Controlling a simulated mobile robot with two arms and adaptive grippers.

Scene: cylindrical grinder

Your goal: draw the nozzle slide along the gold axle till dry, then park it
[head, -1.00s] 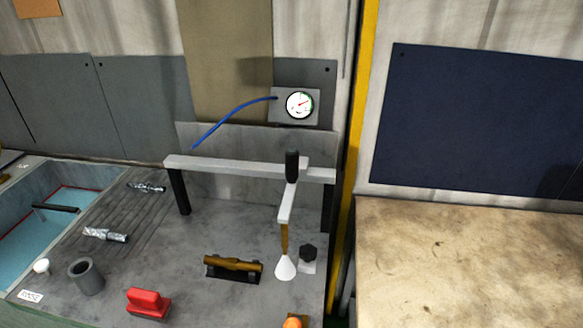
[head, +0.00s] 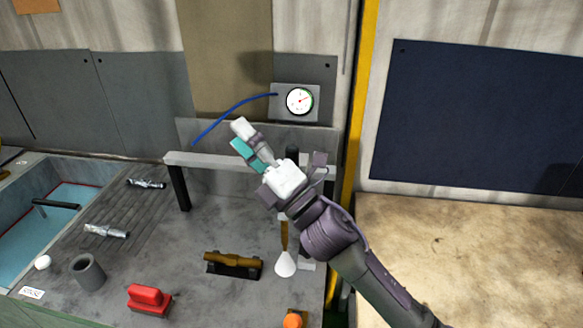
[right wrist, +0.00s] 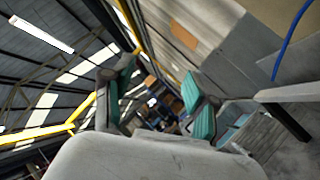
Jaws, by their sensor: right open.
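The nozzle slide sits near the right end of the pale rail (head: 205,160). Its black handle top (head: 292,152) shows beside my right gripper; its arm is mostly hidden behind that gripper. A brass stem leads down to the white cone nozzle (head: 285,264). The gold axle (head: 233,260) lies in a dark cradle, left of the cone. My right gripper (head: 244,140) is open and empty, over the rail, its fingers up and left of the handle. The right wrist view shows its teal-padded fingers (right wrist: 158,82) spread apart. My left gripper is not in view.
A pressure gauge (head: 300,101) with a blue hose is on the back wall. A water basin (head: 60,225) is far left. A yellow post (head: 352,150) stands right.

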